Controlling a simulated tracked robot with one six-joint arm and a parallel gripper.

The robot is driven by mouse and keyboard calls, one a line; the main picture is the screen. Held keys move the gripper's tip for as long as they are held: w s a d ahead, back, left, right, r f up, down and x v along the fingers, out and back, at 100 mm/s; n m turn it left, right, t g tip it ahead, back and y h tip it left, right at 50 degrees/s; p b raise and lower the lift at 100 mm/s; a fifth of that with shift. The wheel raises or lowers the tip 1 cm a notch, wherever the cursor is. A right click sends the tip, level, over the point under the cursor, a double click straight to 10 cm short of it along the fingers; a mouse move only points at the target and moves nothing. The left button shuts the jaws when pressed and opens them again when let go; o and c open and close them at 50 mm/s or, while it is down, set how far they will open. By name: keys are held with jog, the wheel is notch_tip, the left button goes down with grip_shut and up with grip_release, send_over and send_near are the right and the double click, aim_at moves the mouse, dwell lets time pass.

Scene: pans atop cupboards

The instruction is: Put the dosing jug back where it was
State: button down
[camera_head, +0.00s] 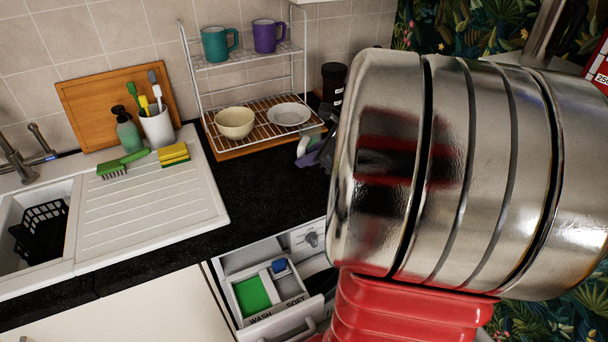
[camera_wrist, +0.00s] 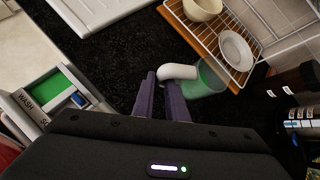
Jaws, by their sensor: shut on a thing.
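The dosing jug (camera_wrist: 207,80) is translucent green with a white handle (camera_wrist: 178,72). In the wrist view my gripper (camera_wrist: 162,88) has its purple fingers closed on that handle. The jug is beside the wire dish rack, over the black worktop; I cannot tell whether it touches the worktop. In the head view, the jug's white part (camera_head: 303,146) and my purple gripper (camera_head: 318,157) show small at the rack's right front corner, partly hidden by my arm. The washing machine's detergent drawer (camera_head: 262,318) is open, with green in one compartment and a blue piece behind it.
The dish rack (camera_head: 246,143) holds a bowl (camera_head: 235,123) and a plate (camera_head: 289,114), with two mugs on its upper shelf. A dark jar (camera_head: 333,84) stands right of it. Black worktop (camera_head: 256,190) in front is clear. The sink and drainer (camera_head: 150,205) are left.

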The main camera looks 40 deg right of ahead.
jog(key=shift+f, duration=0.1)
jog(key=shift+f, duration=3.05)
jog(key=shift+f, duration=0.1)
jog(key=shift+f, duration=1.75)
jog(key=c, duration=1.8)
grip_release()
jog(key=shift+f, duration=0.1)
jog(key=shift+o, duration=0.2)
